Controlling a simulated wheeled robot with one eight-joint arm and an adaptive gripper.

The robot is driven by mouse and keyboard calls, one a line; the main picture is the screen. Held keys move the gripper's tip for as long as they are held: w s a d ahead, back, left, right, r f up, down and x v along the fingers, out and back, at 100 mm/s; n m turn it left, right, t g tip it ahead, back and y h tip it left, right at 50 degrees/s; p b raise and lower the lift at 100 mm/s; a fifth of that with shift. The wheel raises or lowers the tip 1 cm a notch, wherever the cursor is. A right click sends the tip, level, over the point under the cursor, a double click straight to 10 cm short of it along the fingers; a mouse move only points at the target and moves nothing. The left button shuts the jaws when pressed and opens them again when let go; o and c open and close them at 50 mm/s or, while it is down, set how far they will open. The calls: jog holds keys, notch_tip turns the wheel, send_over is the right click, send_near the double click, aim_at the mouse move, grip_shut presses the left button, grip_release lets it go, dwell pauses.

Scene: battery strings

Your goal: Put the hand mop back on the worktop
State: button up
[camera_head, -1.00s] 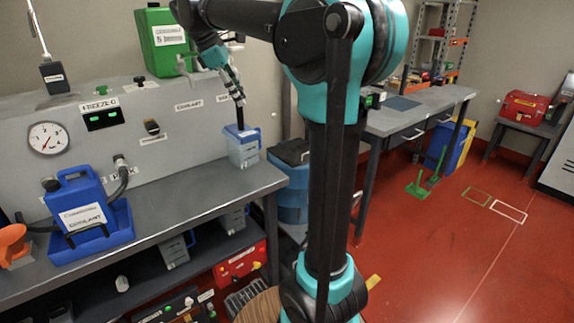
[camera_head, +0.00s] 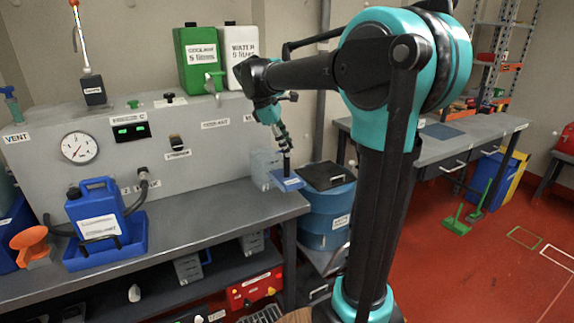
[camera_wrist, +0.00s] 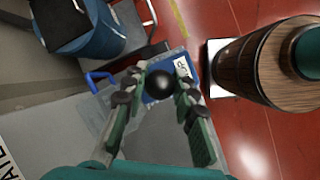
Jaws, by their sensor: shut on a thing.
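The hand mop has a black upright handle and a flat blue head (camera_head: 287,182). My gripper (camera_head: 284,146) is shut on its handle, pointing down. In the wrist view my gripper (camera_wrist: 162,92) closes on both sides of the handle's round black knob (camera_wrist: 160,83), with the blue head (camera_wrist: 181,70) and its white label beyond. The mop is over the right end of the grey worktop (camera_head: 215,205), close to a clear container (camera_head: 262,163). I cannot tell whether its head touches the worktop.
A blue jug (camera_head: 95,212) stands in a blue tray at the left. A green canister (camera_head: 198,58) and a white one (camera_head: 240,50) are on top of the grey panel (camera_head: 70,118). A blue drum (camera_head: 325,215) stands just beyond the worktop's right end.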

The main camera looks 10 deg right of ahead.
aim_at(286, 176)
jog(key=shift+f, duration=3.3)
jog(key=o, duration=1)
jog(key=shift+f, duration=0.1)
jog(key=v, duration=1.2)
